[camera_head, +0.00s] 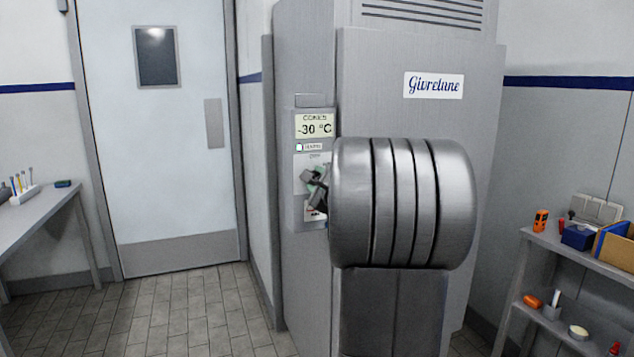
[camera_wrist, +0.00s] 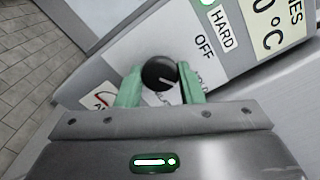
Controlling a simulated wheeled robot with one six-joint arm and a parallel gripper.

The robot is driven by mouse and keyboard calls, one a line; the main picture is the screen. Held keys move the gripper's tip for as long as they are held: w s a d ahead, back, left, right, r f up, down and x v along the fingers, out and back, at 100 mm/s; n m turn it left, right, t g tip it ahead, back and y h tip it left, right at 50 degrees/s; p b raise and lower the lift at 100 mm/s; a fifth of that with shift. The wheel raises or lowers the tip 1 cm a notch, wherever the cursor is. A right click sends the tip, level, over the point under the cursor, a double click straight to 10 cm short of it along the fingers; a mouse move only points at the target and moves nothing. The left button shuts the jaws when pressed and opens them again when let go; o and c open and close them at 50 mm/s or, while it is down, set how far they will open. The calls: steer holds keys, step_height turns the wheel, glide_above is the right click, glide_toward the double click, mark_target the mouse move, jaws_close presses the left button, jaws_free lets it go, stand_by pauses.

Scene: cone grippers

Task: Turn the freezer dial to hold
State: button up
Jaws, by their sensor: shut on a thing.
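The freezer dial is a round black knob (camera_wrist: 160,73) with a short white pointer line, seen in the wrist view. The line slants toward the picture's lower right, roughly to the side of a label partly hidden by a finger, of which "OLD" seems to show. "OFF" stands up and right of the knob. My gripper (camera_wrist: 161,88) has green fingertips on both sides of the knob and is shut on it. In the head view my gripper (camera_head: 317,188) is at the control panel (camera_head: 303,213) on the freezer (camera_head: 410,120); my arm hides part of the panel and the knob.
A bench (camera_head: 40,208) stands left, a shelf (camera_head: 570,252) with small items right. Floor before the door (camera_head: 160,130) is clear.

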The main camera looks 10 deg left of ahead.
steer(key=o, duration=1)
steer(key=b+v, duration=0.1)
steer(key=v, duration=1.2)
steer(key=shift+s+d, duration=0.25)
steer(key=shift+s, duration=0.1)
steer(key=shift+w+a, duration=0.1)
steer(key=p+x, duration=0.1)
steer(key=x, duration=1.2)
steer(key=shift+w+a, duration=0.2)
steer(key=shift+w, duration=0.05)
steer(key=shift+s+d, duration=0.1)
steer(key=shift+s, duration=0.05)
